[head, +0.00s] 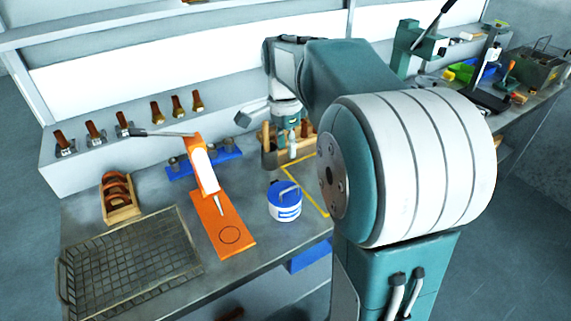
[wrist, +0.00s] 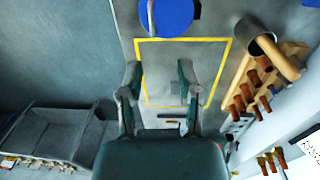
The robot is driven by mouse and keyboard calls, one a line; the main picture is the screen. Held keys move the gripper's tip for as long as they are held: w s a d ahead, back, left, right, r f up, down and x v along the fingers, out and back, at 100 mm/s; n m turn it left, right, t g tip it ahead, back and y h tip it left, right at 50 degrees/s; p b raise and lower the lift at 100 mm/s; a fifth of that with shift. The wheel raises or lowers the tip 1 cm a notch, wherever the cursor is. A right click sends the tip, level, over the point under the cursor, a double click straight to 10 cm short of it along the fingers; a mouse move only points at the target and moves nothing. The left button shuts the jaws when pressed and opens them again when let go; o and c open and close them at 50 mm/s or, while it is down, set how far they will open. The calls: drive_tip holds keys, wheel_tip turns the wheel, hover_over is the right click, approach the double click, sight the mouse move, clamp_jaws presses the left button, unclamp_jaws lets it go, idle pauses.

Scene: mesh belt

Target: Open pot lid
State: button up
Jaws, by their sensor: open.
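A small white pot (head: 287,213) with blue bands stands upright on the workbench in the head view. Its blue lid (head: 277,188) sits on top and has an arched handle. In the wrist view the round blue lid (wrist: 168,18) is cut off by the top edge. My gripper (wrist: 158,85) is open and empty, its two fingers apart over the grey bench, with the lid beyond the fingertips. In the head view my gripper (head: 292,150) hangs pointing down, behind the pot and apart from it. My arm partly hides this area.
A yellow outlined rectangle (wrist: 228,70) marks bare bench beside the pot. An orange press-like stand (head: 225,228) is left of the pot, with a wire basket (head: 130,254) farther left. A wooden rack with tools (wrist: 262,85) stands to the right in the wrist view.

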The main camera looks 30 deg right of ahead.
wheel_tip(320, 180, up, 3)
drive_tip(key=shift+w+r, duration=0.1)
drive_tip(key=shift+r, duration=0.05)
drive_tip(key=shift+a, duration=0.1)
idle(0.4)
